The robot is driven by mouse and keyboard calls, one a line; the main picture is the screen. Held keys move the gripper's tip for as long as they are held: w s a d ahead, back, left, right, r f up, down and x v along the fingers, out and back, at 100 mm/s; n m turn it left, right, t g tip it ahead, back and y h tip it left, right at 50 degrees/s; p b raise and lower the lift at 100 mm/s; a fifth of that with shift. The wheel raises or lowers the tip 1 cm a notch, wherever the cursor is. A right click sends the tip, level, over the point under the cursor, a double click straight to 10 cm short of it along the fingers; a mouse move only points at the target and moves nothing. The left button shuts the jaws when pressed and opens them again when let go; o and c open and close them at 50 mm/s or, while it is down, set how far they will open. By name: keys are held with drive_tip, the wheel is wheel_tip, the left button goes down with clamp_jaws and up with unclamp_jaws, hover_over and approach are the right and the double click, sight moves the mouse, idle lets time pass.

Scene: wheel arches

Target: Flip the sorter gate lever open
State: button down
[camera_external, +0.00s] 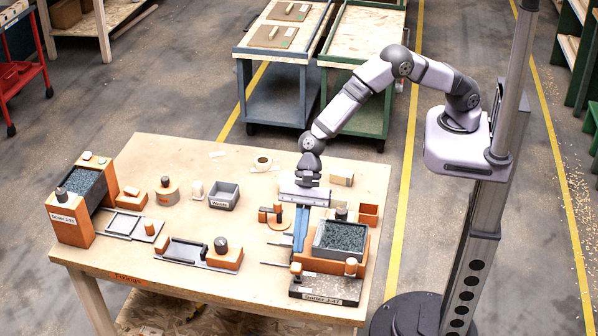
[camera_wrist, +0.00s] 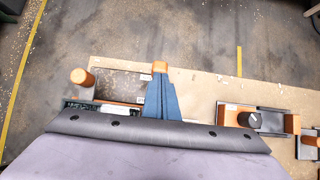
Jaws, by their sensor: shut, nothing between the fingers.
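The sorter (camera_external: 341,240) stands at the table's front right, an orange-framed bin of dark granules behind a dark labelled base plate (camera_external: 325,288). My gripper (camera_external: 298,248) points down at the sorter's left side, its blue fingers closed together and empty. A small orange knob (camera_external: 296,268) sits just below the fingertips; in the wrist view an orange knob (camera_wrist: 160,66) shows right at the tips. Whether they touch, I cannot tell. A taller orange knob (camera_external: 351,266) stands on the base plate's right; it also shows at left in the wrist view (camera_wrist: 82,77). The fingers hide part of the sorter's left side.
A tray with a black knob (camera_external: 205,252) lies further left, and the dosing unit (camera_external: 80,200) at far left. The front table edge is near the sorter. Bare wood lies left of the fingers.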

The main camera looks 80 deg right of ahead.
drive_tip(key=shift+r, duration=0.1)
wheel_tip(320, 180, up, 10)
drive_tip(key=a+p, duration=0.1)
drive_tip(key=p, duration=0.8)
drive_tip(key=shift+a, duration=0.2)
idle(0.3)
